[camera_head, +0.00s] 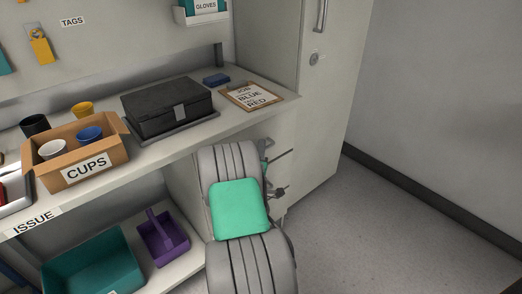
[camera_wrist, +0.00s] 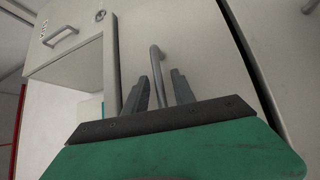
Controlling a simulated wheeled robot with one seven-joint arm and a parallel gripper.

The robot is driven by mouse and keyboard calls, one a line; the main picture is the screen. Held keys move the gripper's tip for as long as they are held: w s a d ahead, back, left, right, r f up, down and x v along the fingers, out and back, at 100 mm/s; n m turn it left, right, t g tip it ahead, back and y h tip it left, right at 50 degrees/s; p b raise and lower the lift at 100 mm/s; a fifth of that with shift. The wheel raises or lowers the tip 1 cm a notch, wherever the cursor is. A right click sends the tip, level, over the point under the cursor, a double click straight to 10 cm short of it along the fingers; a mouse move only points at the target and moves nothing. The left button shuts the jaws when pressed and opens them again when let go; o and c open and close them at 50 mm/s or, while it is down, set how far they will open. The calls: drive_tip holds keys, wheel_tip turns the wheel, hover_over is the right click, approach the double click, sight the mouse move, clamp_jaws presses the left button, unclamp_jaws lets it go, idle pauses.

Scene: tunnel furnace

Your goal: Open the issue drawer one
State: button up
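In the wrist view, my gripper (camera_wrist: 160,88) has its two dark fingers apart. A grey bar handle (camera_wrist: 156,63) on a pale cabinet front (camera_wrist: 135,40) shows between the fingers. I cannot tell whether the fingers touch it. In the head view, the pale drawer fronts (camera_head: 283,146) under the right end of the counter are partly hidden behind my arm. Which drawer is number one cannot be read.
The counter (camera_head: 215,128) holds a box of cups (camera_head: 108,154), a black case (camera_head: 160,103) and a clipboard (camera_head: 250,96). A teal bin (camera_head: 95,268) and a purple caddy (camera_head: 160,240) sit on the shelf below. A tall cabinet (camera_head: 320,110) stands right; the floor (camera_head: 400,230) beyond is clear.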

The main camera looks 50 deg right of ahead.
clamp_jaws()
idle(1.2)
